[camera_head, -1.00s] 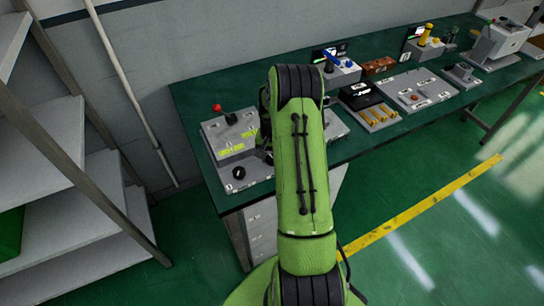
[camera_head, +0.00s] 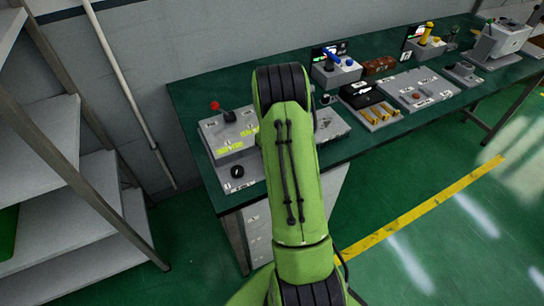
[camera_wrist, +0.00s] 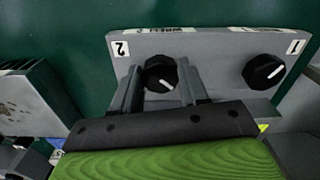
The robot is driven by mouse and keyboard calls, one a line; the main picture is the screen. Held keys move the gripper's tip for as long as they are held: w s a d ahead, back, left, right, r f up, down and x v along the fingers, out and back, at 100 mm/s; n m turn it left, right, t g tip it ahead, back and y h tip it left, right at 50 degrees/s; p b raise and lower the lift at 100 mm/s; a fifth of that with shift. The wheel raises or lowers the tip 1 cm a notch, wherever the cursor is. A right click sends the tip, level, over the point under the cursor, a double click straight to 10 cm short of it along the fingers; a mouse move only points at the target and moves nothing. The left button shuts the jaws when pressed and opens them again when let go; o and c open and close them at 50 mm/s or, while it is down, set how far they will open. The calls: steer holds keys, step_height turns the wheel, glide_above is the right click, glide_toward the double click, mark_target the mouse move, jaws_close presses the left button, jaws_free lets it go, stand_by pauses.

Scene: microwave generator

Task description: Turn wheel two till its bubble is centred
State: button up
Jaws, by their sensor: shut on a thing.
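Wheel two (camera_wrist: 160,75) is a black knob with a white pointer line, beside the "2" label on a grey panel (camera_wrist: 215,46) in the wrist view. My gripper (camera_wrist: 159,70) has one finger on each side of wheel two and is shut on it. In the head view, my green arm hides wheel two and my gripper. Wheel one (camera_wrist: 264,71), a similar black knob, sits to the right by the "1" label; it also shows in the head view (camera_head: 237,171). Yellow-green strips (camera_head: 236,142) show on the panel's raised part, but I cannot make out a bubble.
A red-knobbed lever (camera_head: 216,106) stands behind the strips. Farther right on the green bench (camera_head: 190,100) are a blue-handled box (camera_head: 336,68), a tray with yellow pieces (camera_head: 372,110) and a yellow-handled box (camera_head: 426,44). Shelves (camera_head: 75,150) stand on the left.

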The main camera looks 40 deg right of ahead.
steer(key=n+b, duration=0.1)
steer(key=n, duration=0.4)
steer(key=shift+n, duration=0.3)
steer(key=shift+d, duration=0.1)
stand_by(0.3)
steer(key=o, duration=1.1)
steer(key=shift+c, duration=0.2)
step_height(320, 180, up, 16)
steer(key=p, duration=0.2)
steer(key=shift+f, duration=0.1)
